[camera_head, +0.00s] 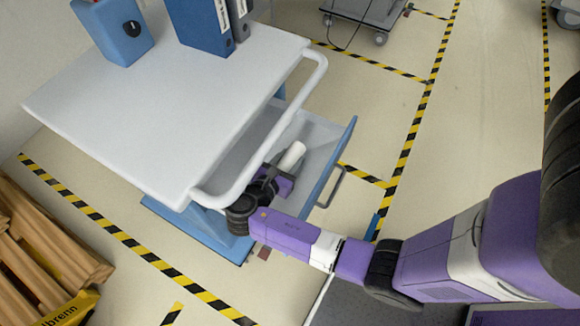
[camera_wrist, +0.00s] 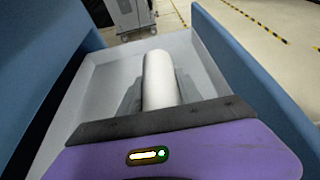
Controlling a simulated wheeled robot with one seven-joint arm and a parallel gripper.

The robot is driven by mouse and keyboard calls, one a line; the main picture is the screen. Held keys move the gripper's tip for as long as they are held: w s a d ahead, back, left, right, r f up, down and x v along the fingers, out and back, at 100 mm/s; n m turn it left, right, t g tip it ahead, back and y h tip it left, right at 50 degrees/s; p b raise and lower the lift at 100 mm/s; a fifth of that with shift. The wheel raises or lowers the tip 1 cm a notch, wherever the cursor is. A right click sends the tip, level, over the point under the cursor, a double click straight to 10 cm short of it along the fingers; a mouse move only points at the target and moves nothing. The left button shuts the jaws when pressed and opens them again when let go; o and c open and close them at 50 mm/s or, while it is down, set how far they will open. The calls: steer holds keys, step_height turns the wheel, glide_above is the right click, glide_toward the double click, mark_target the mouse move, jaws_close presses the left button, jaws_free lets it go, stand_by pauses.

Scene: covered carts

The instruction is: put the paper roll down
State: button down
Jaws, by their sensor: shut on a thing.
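The white paper roll (camera_head: 291,157) shows at the open drawer of the cart in the head view. In the wrist view the roll (camera_wrist: 160,82) lies lengthwise between my fingers, over the pale drawer floor. My gripper (camera_wrist: 159,92) is shut on the roll. In the head view my gripper (camera_head: 277,176) is at the drawer, beside the cart's white push handle, and is partly hidden by my own wrist. The open drawer (camera_head: 335,143) has a grey inside and a blue front. I cannot tell whether the roll touches the drawer floor.
The white cart top (camera_head: 170,110) overhangs the drawer's left side, with its rail handle (camera_head: 262,137) close to my wrist. The floor to the right is open.

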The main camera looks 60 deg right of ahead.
mark_target(290, 168)
steer(key=shift+f+b, duration=0.4)
steer(key=shift+f, duration=2.15)
steer(key=shift+f, duration=0.1)
steer(key=c, duration=0.8)
jaws_free()
steer(key=v, duration=1.2)
steer(key=shift+a, duration=0.1)
